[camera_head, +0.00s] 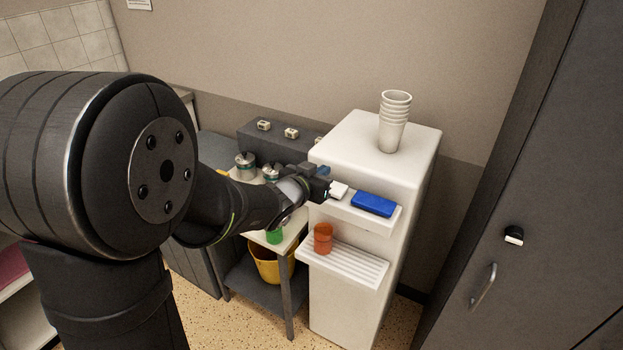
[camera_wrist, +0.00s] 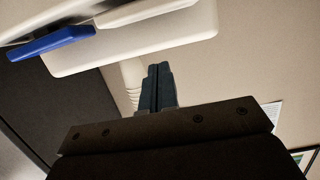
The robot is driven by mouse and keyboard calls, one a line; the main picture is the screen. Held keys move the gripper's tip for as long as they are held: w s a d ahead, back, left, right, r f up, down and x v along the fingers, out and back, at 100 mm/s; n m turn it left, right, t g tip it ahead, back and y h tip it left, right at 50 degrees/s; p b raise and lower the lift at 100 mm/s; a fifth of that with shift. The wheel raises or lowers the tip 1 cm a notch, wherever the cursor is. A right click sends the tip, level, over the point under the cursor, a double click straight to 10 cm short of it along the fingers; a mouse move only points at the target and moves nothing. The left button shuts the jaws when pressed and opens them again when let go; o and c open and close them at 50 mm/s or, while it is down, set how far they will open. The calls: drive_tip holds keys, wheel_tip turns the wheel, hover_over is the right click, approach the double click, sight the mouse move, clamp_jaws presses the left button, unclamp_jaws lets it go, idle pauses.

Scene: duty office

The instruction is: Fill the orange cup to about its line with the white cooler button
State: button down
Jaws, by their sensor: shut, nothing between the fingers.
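The orange cup (camera_head: 323,238) stands upright on the slatted drip shelf of the white cooler (camera_head: 345,290), below the buttons. Its line and any water inside cannot be made out. The white button (camera_head: 338,190) is on the cooler's upper ledge, left of the blue button (camera_head: 373,204). My gripper (camera_head: 322,172) is at the ledge's left end, close to the white button; whether they touch cannot be told. In the wrist view my gripper's fingers (camera_wrist: 158,86) are together and empty. The blue button (camera_wrist: 52,43) and part of the white button (camera_wrist: 145,10) show above them.
Stacked white cups (camera_head: 394,122) stand on top of the cooler. Left of it, a small table (camera_head: 245,177) holds metal-topped containers and a green cup (camera_head: 274,237), with a yellow bucket (camera_head: 268,268) below. A dark cabinet (camera_head: 540,200) stands at the right.

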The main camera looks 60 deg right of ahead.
drive_tip(key=f, duration=0.1)
drive_tip(key=d+f, duration=0.1)
drive_tip(key=f, duration=0.1)
drive_tip(key=shift+f, duration=0.65)
drive_tip(key=shift+f, duration=0.1)
